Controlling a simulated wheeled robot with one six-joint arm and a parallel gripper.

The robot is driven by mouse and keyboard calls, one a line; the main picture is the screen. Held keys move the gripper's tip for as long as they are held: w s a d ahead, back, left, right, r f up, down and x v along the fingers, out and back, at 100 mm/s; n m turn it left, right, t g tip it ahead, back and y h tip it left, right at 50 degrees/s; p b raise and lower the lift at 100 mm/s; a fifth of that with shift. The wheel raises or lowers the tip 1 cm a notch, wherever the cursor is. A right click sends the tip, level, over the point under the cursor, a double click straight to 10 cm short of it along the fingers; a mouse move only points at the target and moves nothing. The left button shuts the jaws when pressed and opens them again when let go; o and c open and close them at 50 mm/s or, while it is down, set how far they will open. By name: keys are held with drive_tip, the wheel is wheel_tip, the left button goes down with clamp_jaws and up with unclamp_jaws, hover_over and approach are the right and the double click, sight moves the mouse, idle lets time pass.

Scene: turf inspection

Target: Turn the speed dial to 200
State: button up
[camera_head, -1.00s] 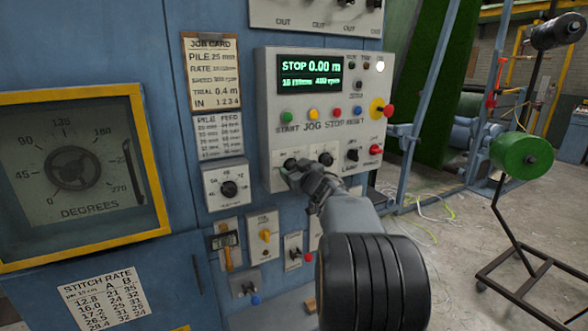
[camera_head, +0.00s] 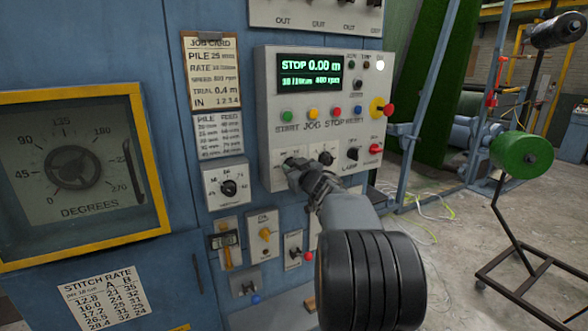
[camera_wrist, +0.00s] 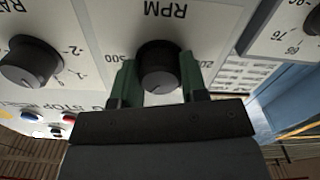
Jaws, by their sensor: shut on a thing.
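The speed dial is a dark round knob (camera_wrist: 158,66) marked RPM on the white control panel (camera_head: 265,120). In the wrist view the green-tipped fingers of my gripper (camera_wrist: 157,80) stand on either side of it, shut on it. Scale numbers are partly visible beside the fingers, with "500" at the left. In the head view my gripper (camera_head: 293,168) is at the panel's lower left and hides most of the dial.
A second dial, marked RA..., is close beside in the wrist view (camera_wrist: 30,64). Coloured buttons (camera_head: 313,113) sit above the dials, and a red-and-yellow stop button (camera_head: 386,109) is at the right. Another dial plate (camera_head: 228,188) and small switches lie left and below.

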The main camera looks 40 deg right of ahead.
drive_tip(key=shift+n, duration=0.3)
drive_tip(key=n+b, duration=0.2)
drive_tip(key=n, duration=0.2)
drive_tip(key=shift+f+n, duration=0.15)
drive_tip(key=shift+n, duration=0.25)
drive_tip(key=n+b, duration=0.2)
drive_tip(key=n, duration=0.4)
drive_tip(key=shift+b, duration=0.4)
drive_tip(key=n+b, duration=0.3)
drive_tip(key=n, duration=0.3)
drive_tip(key=shift+n, duration=0.4)
drive_tip(key=n+b, duration=0.2)
drive_tip(key=n, duration=0.3)
drive_tip(key=shift+n, duration=0.3)
drive_tip(key=o, duration=0.9)
drive_tip(key=shift+o, duration=0.2)
